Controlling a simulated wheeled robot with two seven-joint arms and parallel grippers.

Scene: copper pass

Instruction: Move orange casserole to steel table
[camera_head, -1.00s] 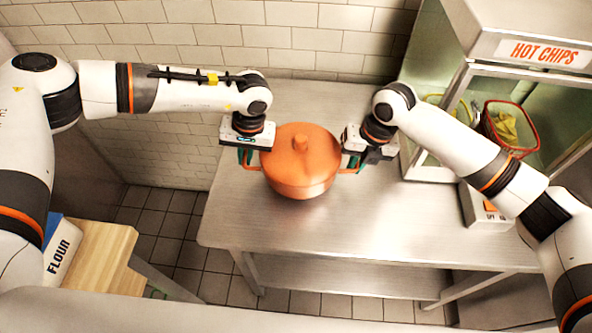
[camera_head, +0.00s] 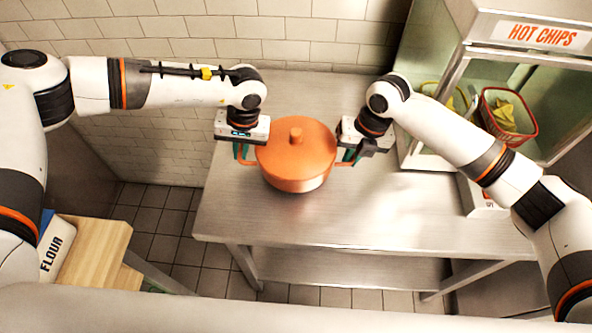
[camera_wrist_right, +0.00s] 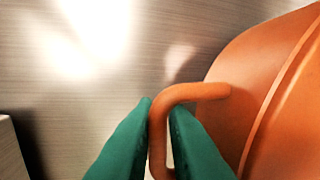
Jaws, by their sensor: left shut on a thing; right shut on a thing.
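The orange casserole (camera_head: 292,168), with its lid on, is upright at the left part of the steel table (camera_head: 300,222). I cannot tell whether its base touches the tabletop. My left gripper (camera_head: 240,152) is shut on its left handle. My right gripper (camera_head: 350,156) is shut on its right handle. In the right wrist view the green fingers of my right gripper (camera_wrist_right: 162,140) are on both sides of the looped handle (camera_wrist_right: 190,92), and the casserole's side (camera_wrist_right: 265,95) fills the right. The left fingertips are partly hidden in the head view.
A chip warmer with a "HOT CHIPS" sign (camera_head: 542,36) stands at the table's right, with a red basket (camera_head: 508,116) inside. A flour bag (camera_head: 55,250) and a wooden board (camera_head: 92,252) are at lower left. A tiled wall (camera_head: 300,40) is behind. The table's front is clear.

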